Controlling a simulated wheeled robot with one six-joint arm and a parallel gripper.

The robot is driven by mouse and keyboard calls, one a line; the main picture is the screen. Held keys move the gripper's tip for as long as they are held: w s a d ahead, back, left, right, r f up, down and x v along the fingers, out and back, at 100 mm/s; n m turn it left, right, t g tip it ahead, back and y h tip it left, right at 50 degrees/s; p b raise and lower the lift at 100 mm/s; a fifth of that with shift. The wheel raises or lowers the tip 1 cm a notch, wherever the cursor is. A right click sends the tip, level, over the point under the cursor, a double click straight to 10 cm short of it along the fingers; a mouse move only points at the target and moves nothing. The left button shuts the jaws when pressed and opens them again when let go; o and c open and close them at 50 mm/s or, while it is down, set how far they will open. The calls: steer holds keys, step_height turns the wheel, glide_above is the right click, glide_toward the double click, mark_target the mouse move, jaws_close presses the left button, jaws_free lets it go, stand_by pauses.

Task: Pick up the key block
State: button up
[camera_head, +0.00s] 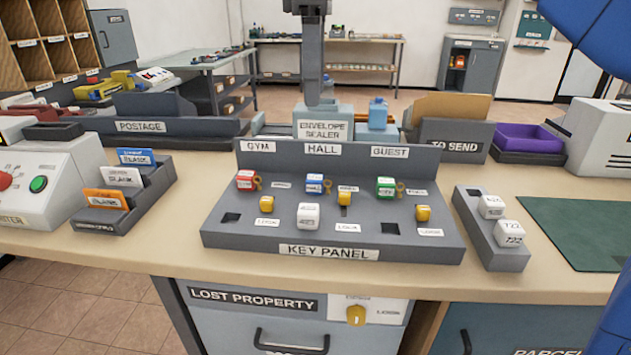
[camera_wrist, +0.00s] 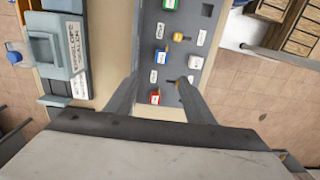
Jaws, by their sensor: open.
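The grey key panel (camera_head: 333,254) stands on the counter. Red (camera_head: 247,181), blue (camera_head: 318,185) and green (camera_head: 386,188) blocks sit along its back row under GYM, HALL and GUEST. A white block (camera_head: 308,216) sits in its front row between dark square openings. Two more white blocks, one farther back (camera_head: 491,206) and one nearer (camera_head: 509,233), sit in a small grey tray at the right. I cannot tell which is the key block. In the wrist view my gripper (camera_wrist: 159,80) is open and empty, its fingers around the area by the red block (camera_wrist: 155,97).
The small grey tray (camera_head: 478,228) stands right of the panel, beside a green mat (camera_head: 580,228). An envelope sealer (camera_head: 323,130) stands behind the panel. A card holder (camera_head: 140,197) stands at the left. Yellow knobs (camera_head: 266,204) stick up from the panel.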

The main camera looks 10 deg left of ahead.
glide_above(315, 177)
steer(key=f, duration=1.1)
steer(key=shift+w, duration=0.2)
steer(key=shift+s+f, duration=0.2)
steer(key=shift+f, duration=2.4)
steer(key=c, duration=1.1)
